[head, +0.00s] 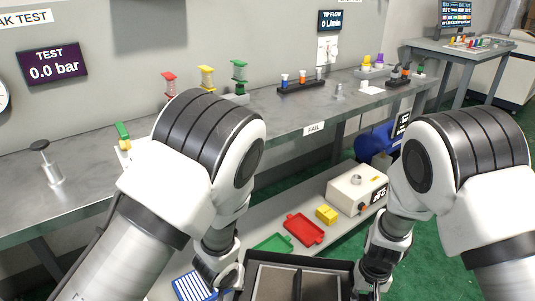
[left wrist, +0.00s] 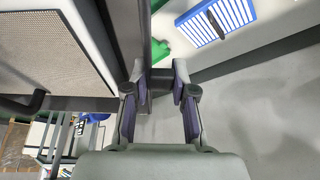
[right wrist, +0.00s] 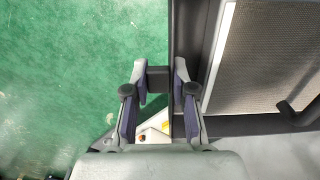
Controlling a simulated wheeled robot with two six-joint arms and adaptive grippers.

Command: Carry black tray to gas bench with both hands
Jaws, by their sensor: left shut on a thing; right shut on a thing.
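The black tray (head: 320,263) is at the bottom centre of the head view, in front of me, cut off by the picture edge. It has a beige mesh floor and a dark divider. My left gripper (head: 228,290) is shut on a black tab (left wrist: 161,80) at the tray's left side. My right gripper (head: 368,288) is shut on the matching tab (right wrist: 158,80) at the right side. A long grey bench (head: 270,118) runs along the wall; its wall displays read TEST 0.0 bar and a flow in L/min. I cannot tell which bench is the gas bench.
A second table (head: 460,47) with a monitor stands at the far right. Green floor is clear at right.

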